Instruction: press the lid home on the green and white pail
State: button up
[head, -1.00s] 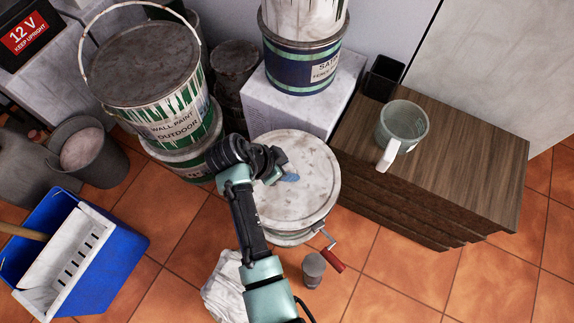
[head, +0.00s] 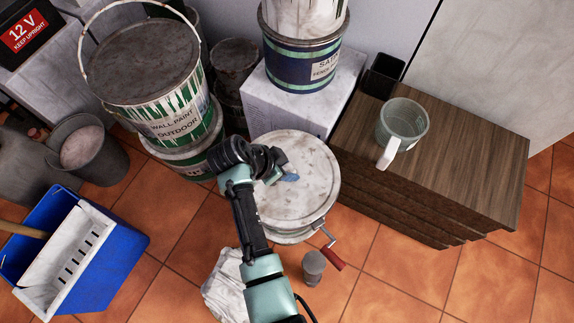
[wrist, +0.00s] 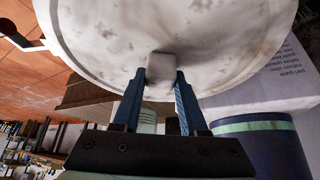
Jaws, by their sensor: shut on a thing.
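The green and white pail (head: 168,122), labelled wall paint outdoor, stands at the upper left of the head view with its wire handle raised. Its flat, dark grey top (head: 143,62) looks level; I cannot tell how tightly it sits. My gripper (head: 290,177) is to the right of this pail, over a round, stained whitish lid (head: 312,200) on a drum. In the wrist view my gripper (wrist: 162,80) has its blue fingers shut on a small grey knob (wrist: 161,63) at the whitish lid (wrist: 215,40). The drum's far side is hidden.
A red-handled crank (head: 332,258) sticks out at the drum's front, beside a small grey cup (head: 313,265). A mug (head: 404,124) stands on wooden boards (head: 470,150) at right. A blue tin (head: 303,65) stands behind. A blue bucket (head: 115,245) is lower left.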

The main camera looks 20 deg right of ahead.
jog(key=shift+f, duration=0.2)
jog(key=o, duration=1.2)
jog(key=p+v, duration=0.4)
jog(key=v, duration=0.9)
jog(key=shift+w, duration=0.1)
